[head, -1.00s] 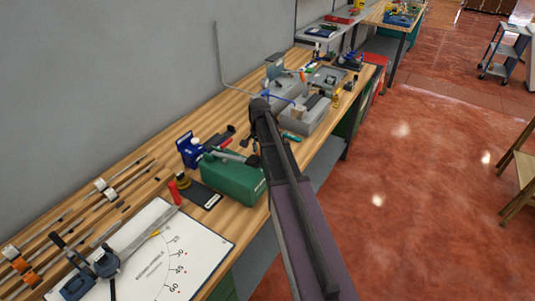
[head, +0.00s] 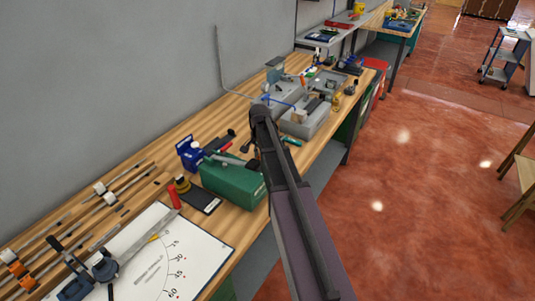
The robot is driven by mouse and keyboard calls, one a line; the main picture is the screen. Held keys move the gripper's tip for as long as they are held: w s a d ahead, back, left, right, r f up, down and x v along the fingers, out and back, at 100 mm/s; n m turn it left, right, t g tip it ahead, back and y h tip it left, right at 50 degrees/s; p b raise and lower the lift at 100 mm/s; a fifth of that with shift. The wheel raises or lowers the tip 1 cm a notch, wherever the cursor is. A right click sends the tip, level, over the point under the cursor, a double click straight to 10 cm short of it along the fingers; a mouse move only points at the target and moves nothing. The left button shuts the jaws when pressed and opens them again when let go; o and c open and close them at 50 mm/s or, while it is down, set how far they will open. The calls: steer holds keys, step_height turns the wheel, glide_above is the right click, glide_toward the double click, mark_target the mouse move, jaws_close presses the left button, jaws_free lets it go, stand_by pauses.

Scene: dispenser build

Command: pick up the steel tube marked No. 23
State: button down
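I cannot read a No. 23 marking on any tube. A short grey metal tube or rod (head: 228,159) shows over the green box (head: 232,182). Whether it rests on the box or is held is unclear. Thin steel rods (head: 75,211) lie along a wooden rack at the left of the bench. My arm reaches up from the bottom centre over the bench. My gripper (head: 252,150) is only partly seen as dark parts near the arm's end by the green box; its fingers are too small and hidden to judge.
A white angle chart (head: 205,248) with a blue-and-grey bending tool (head: 104,266) lies at front left. Grey bins (head: 305,122) stand behind the arm.

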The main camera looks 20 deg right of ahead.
steer(key=shift+r, duration=0.15)
steer(key=shift+r+p, duration=3.3)
steer(key=shift+p, duration=0.15)
steer(key=shift+r, duration=0.2)
